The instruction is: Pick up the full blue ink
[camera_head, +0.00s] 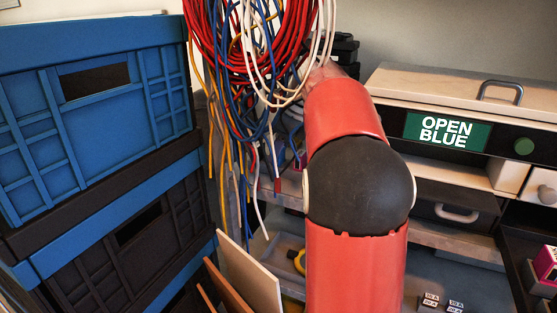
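No full blue ink can be made out in the head view. A cabinet with a green sign (447,131) reading "OPEN BLUE" stands at the right. A magenta block (546,264) with a pale base is at the right edge; I cannot tell what it is. A small purple item (301,160) shows partly behind my arm. My red and black arm reaches from the bottom middle up and away toward the hanging cables. My gripper is hidden beyond the arm, so its fingers and anything in them do not show.
Red, blue, yellow and white cables (250,60) hang just left of my arm. Stacked blue and dark crates (95,120) fill the left. Boards (250,275) lean at the bottom.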

